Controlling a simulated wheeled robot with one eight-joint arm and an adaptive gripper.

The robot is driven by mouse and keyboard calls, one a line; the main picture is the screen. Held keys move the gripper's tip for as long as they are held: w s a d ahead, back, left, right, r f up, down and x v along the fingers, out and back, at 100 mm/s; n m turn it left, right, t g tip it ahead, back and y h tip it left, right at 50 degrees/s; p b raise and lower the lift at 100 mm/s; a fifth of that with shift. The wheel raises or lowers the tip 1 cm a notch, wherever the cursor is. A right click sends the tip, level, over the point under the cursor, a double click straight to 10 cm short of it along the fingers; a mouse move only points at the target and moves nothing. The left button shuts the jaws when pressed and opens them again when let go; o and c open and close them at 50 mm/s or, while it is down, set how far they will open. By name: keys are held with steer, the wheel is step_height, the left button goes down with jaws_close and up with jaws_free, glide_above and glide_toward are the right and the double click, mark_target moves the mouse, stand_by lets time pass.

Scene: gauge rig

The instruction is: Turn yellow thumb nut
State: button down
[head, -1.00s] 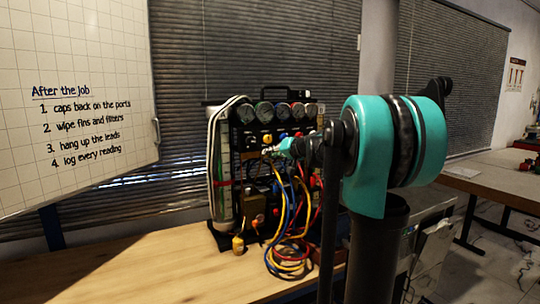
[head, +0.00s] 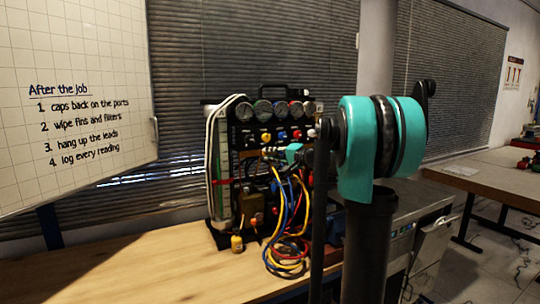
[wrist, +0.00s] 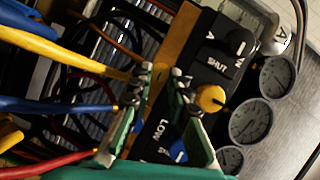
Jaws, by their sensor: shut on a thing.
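A round yellow knob (wrist: 210,98) sits on the black panel just right of my right finger in the wrist view. It is outside the gap between the fingers. I cannot tell whether it is the thumb nut. A yellow knob also shows on the rig in the head view (head: 266,137). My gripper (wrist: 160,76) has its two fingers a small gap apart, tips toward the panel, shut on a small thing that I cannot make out. A yellow hose (wrist: 65,52) ends close to the left fingertip. In the head view my arm partly hides the gripper (head: 270,152).
Several gauges (wrist: 256,122) line the rig's top, at the right of the wrist view. A blue knob (wrist: 178,152) sits near the LOW label. Blue and red hoses crowd the left and hang in coils (head: 287,262). The wooden bench (head: 130,270) is clear at left.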

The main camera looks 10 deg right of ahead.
stand_by(0.4)
steer(key=c, duration=1.4)
jaws_free()
steer(key=shift+c, duration=0.2)
steer(key=v, duration=1.2)
steer(key=shift+s+a+f, duration=0.1)
steer(key=shift+f, duration=0.05)
steer(key=s+a+f+n+g+h, duration=0.25)
steer(key=s+a+f, duration=0.35)
steer(key=f, duration=0.4)
steer(key=s+a+f+n+g+h, duration=0.1)
steer(key=s+a+f+g, duration=0.25)
steer(key=s+f, duration=0.6)
steer(key=s+d+f+n+g+h, duration=0.1)
steer(key=s+d+f+n+h, duration=0.1)
steer(key=s+f, duration=0.6)
steer(key=s+d+f+n+g+h, duration=0.1)
steer(key=s+d+f+h, duration=0.2)
steer(key=s+f, duration=0.6)
steer(key=shift+f+n+g+h, duration=0.35)
steer(key=shift+f+h, duration=0.2)
steer(key=shift+h, duration=0.6)
